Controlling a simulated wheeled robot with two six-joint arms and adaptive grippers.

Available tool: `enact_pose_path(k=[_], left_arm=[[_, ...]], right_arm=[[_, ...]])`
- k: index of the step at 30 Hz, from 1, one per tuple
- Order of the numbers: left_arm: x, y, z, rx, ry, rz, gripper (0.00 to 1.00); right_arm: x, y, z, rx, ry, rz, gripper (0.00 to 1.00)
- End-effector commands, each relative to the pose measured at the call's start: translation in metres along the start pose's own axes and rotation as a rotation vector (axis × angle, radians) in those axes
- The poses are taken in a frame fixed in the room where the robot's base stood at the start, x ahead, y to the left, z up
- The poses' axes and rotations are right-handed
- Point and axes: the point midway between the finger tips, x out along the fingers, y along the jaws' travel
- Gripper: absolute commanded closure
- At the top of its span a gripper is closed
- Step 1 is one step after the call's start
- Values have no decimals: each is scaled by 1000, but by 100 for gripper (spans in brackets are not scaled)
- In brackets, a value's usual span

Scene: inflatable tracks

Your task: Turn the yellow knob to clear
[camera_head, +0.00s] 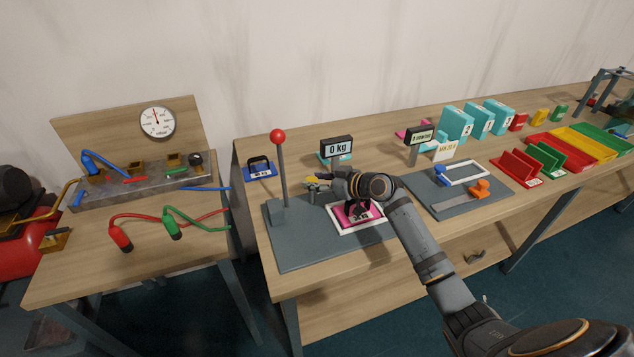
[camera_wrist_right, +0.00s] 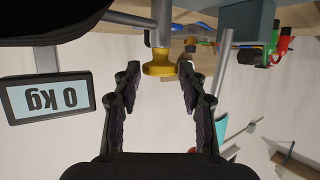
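The yellow knob (camera_head: 311,180) stands on the grey base plate (camera_head: 292,245), to the right of an upright lever with a red ball (camera_head: 278,136). My right gripper (camera_head: 322,182) is at the knob, coming from the right. In the right wrist view, which is upside down, the knob (camera_wrist_right: 160,66) is centred between the two dark fingertips of my right gripper (camera_wrist_right: 160,75). The fingers are open, with a visible gap on both sides of the knob. A display (camera_head: 337,147) behind the plate reads 0 kg. My left gripper is not in view.
A pink item in a white frame (camera_head: 343,229) lies on the plate beneath my right wrist. A blue weight-like block (camera_head: 259,170) stands behind the lever. A second grey plate with an orange handle (camera_head: 480,189) lies to the right. A gauge table (camera_head: 70,275) stands at left.

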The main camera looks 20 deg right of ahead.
Motion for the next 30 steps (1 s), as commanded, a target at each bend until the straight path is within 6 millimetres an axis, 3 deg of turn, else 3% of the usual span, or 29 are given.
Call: enact_pose_path(k=[3,14,24,30], left_arm=[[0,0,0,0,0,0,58],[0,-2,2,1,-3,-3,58],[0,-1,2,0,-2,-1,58],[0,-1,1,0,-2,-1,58]], right_arm=[[0,0,0,0,0,0,42],[-8,1,1,-1,-2,3,42],[-75,2,3,-8,-7,5,42],[-101,3,3,-8,-7,5,42]])
